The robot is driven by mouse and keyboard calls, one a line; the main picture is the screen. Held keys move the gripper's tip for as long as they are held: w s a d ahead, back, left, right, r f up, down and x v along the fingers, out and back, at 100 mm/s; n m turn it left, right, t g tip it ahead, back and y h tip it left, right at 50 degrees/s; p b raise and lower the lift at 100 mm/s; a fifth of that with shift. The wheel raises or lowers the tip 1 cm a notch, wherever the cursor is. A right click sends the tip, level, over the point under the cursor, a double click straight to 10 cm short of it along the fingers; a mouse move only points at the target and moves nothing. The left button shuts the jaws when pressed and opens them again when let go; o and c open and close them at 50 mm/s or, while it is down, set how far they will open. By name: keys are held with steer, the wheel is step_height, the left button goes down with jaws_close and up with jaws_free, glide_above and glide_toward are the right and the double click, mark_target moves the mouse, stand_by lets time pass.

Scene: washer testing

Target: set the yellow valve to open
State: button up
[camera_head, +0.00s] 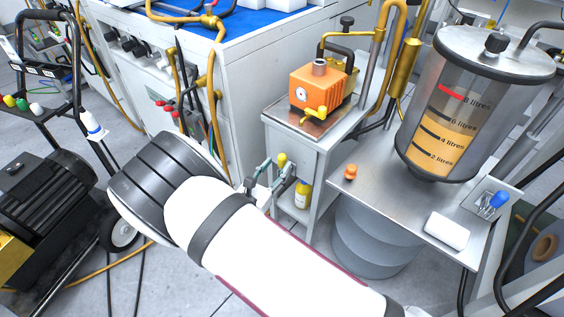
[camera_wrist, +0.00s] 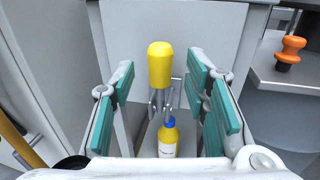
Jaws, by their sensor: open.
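The yellow valve knob (camera_wrist: 160,64) is upright in the wrist view, with grey metal rods or tubes below it. It shows small in the head view (camera_head: 282,159), at the front of the grey cabinet under the orange pump. My gripper (camera_wrist: 163,84) is open, its teal pads on the left and right of the knob, with a visible gap on each side. In the head view my gripper (camera_head: 270,174) is close beside the knob. The lower part of the valve is partly hidden, and I cannot tell its setting.
A yellow bottle (camera_wrist: 168,138) with a blue cap stands below the knob. An orange knob (camera_wrist: 290,50) sits on the metal shelf to the right. The orange pump (camera_head: 318,86) stands on the cabinet. The measuring tank (camera_head: 436,150) and a blue-handled valve (camera_head: 498,199) are further right.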

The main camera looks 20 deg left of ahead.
mark_target(280, 163)
steer(key=shift+b+x, duration=0.4)
steer(key=shift+x, duration=1.7)
jaws_close()
